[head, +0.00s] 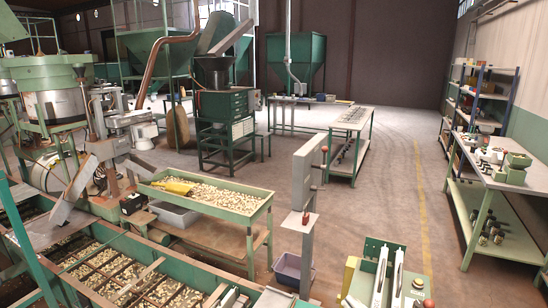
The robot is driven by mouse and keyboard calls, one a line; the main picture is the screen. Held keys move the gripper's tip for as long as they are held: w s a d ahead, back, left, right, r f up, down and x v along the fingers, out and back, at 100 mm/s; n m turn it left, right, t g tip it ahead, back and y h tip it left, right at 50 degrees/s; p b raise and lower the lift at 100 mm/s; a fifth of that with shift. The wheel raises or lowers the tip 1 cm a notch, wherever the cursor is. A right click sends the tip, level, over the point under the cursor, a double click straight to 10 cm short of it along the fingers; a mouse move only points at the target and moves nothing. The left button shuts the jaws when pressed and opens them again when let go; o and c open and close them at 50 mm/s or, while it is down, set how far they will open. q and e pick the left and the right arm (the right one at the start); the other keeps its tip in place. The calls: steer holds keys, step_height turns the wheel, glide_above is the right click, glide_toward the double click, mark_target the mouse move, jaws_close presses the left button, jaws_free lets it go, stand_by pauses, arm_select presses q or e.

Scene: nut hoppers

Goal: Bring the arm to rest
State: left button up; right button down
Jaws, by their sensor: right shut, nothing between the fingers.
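My right gripper (233,298) shows only in part at the bottom edge of the head view, small and dark, over the near end of the green hopper tray (160,252). Its fingers are shut with nothing between them. Most of the arm behind it is outside the picture. My left gripper is not in view.
The green tray holds nuts below a dark grid. A raised green tray (262,212) of nuts with a yellow scoop (176,186) stands behind it. A grey post (302,180) with red knobs and a purple bin (288,268) stand right. Floor (385,185) beyond is clear.

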steer(key=s+d+f+m+g+h, duration=0.2)
steer(key=s+d+f+m+h, duration=0.1)
steer(key=f+m+h, duration=0.15)
steer(key=s+d+f+m+g+h, duration=0.2)
steer(key=s+d+f+m+h, duration=0.15)
steer(key=f+m, duration=0.2)
steer(key=s+a+f+m+g, duration=0.1)
steer(key=s+f+g, duration=0.4)
steer(key=s, duration=0.4)
steer(key=s+a+f+g, duration=0.1)
steer(key=s+f+g, duration=0.35)
steer(key=s, duration=0.35)
steer(key=s+f+g+b, duration=0.2)
steer(key=s+f, duration=0.1)
steer(key=f, duration=2.8)
steer(key=s+d+f+b, duration=0.2)
steer(key=s+f, duration=1.4)
steer(key=shift+d+f+g, duration=0.15)
steer(key=shift+d+g, duration=0.05)
steer(key=shift+g, duration=0.25)
